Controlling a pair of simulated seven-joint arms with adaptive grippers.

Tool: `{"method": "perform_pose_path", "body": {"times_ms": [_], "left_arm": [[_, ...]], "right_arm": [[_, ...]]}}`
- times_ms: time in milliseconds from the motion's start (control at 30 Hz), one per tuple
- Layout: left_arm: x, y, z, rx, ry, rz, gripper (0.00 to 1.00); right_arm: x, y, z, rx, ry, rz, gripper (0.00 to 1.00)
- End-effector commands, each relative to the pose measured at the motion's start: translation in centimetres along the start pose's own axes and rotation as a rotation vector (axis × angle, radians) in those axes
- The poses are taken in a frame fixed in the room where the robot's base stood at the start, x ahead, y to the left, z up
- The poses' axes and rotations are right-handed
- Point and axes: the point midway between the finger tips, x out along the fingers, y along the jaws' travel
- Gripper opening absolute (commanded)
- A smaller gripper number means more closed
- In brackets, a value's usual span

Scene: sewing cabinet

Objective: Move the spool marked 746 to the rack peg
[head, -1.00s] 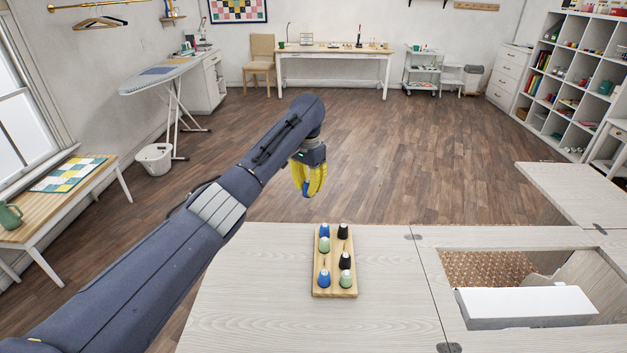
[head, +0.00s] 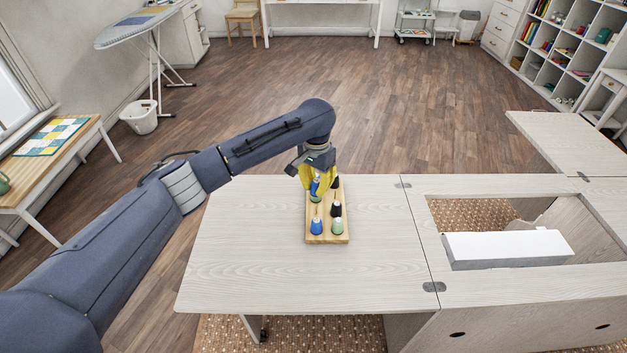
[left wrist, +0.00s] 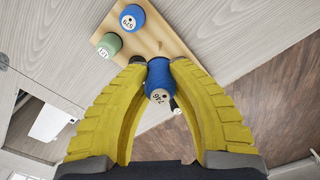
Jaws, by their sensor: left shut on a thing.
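My left gripper (head: 318,182) is shut on the blue spool marked 746 (left wrist: 160,94), which sits between its yellow fingers in the left wrist view. The gripper is at the far end of the wooden rack (head: 327,239). I cannot tell whether the spool touches a peg. On the rack stand a blue spool (head: 316,227) and a green spool (head: 338,227) at the near end, and a black spool (head: 336,209) behind the green one. A bare peg shows in the left row behind the near blue spool. The fingers hide part of the far end. My right gripper is out of view.
The rack stands on the pale cabinet top (head: 255,240), clear to the left and in front. To the right is an opening with a white block (head: 505,247) in it. A side table (head: 85,140) stands at the left.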

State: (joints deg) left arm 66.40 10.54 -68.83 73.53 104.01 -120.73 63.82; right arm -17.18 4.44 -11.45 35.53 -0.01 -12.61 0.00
Motion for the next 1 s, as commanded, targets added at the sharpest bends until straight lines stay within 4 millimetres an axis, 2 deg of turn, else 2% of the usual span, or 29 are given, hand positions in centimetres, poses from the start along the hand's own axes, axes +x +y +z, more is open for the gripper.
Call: {"method": "perform_pose_path", "body": {"times_ms": [300, 1000], "left_arm": [[3.7, 0.0, 0.1, -0.001, -0.001, 0.002, 0.04], [4.7, -0.1, 0.1, 0.001, -0.001, -0.001, 0.04]], "right_arm": [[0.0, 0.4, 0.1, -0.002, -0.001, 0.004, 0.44], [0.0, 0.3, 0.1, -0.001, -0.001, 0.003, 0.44]]}}
